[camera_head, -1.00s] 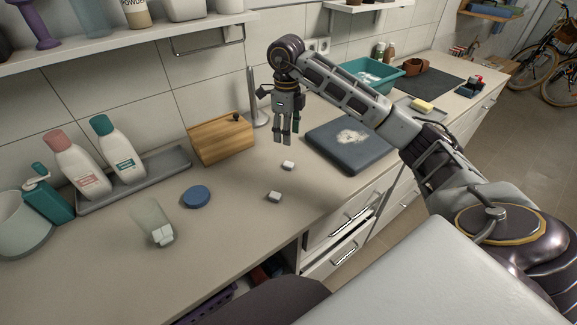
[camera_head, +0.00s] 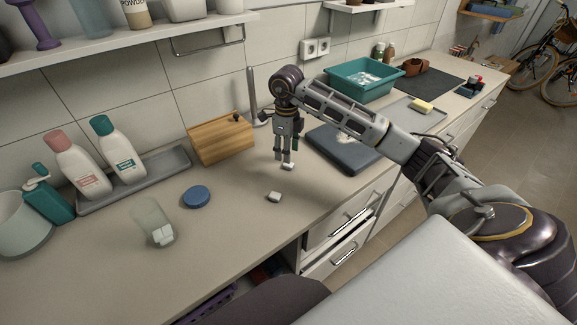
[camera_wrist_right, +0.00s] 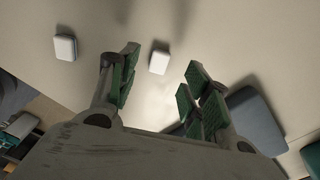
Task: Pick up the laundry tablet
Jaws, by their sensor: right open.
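Two small white laundry tablets lie apart on the beige counter. One tablet (camera_head: 289,166) is right by my right gripper's fingertips (camera_head: 283,160) in the head view. The other tablet (camera_head: 274,197) lies closer to the counter's front edge. In the right wrist view, one tablet (camera_wrist_right: 159,58) shows in the gap between the spread green-padded fingers (camera_wrist_right: 161,72), and the other tablet (camera_wrist_right: 65,47) lies outside, left of the fingers. My right gripper is open, pointing down above the counter and holding nothing. My left gripper is not in view.
A clear glass (camera_head: 152,222) with white tablets inside stands at left, beside a blue lid (camera_head: 196,197). A dark blue-grey slab (camera_head: 345,150) lies right of the gripper, and a wooden box (camera_head: 220,140) stands behind. Bottles stand on a grey tray (camera_head: 180,160).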

